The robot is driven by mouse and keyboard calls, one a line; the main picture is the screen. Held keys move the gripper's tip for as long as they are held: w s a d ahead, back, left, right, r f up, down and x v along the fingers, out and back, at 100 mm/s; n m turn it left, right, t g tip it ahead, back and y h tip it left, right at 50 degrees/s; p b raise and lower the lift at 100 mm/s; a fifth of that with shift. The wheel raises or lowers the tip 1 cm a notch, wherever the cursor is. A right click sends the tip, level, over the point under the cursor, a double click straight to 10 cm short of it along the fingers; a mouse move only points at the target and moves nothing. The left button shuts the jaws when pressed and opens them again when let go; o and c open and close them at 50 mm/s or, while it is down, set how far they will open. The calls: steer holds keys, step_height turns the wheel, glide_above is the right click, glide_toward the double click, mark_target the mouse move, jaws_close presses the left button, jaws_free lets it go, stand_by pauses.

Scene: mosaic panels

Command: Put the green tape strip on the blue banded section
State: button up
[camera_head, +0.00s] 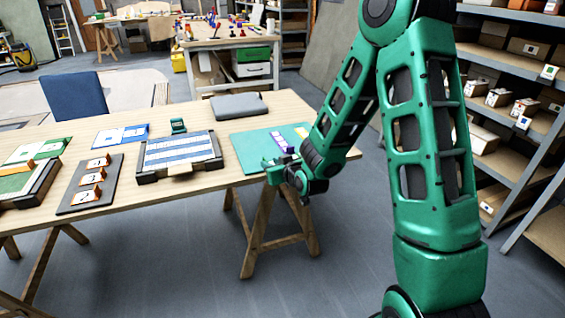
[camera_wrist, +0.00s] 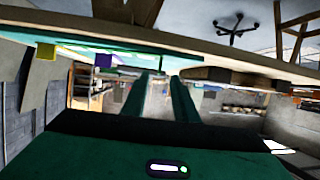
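My gripper (camera_head: 270,170) is at the front edge of the teal mat (camera_head: 243,153) on the table's right part. In the wrist view its two green fingers (camera_wrist: 167,88) stand apart with nothing seen between them. On the mat lie a purple strip (camera_head: 281,142), also in the wrist view (camera_wrist: 103,60), and a yellow strip (camera_head: 302,132), also there (camera_wrist: 46,51). I cannot make out a separate green tape strip; it may be hidden by my gripper or blend with the mat. The blue-and-white banded panel (camera_head: 180,150) sits in a dark frame left of the mat.
A grey case (camera_head: 238,106) and a small green object (camera_head: 178,126) stand behind the panel. A dark board (camera_head: 84,198) with numbered wooden holders and a green panel (camera_head: 15,184) lie to the left. Shelves with boxes (camera_head: 520,110) stand at right.

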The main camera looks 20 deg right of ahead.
steer(key=x, duration=0.5)
steer(key=shift+f, duration=0.15)
jaws_close()
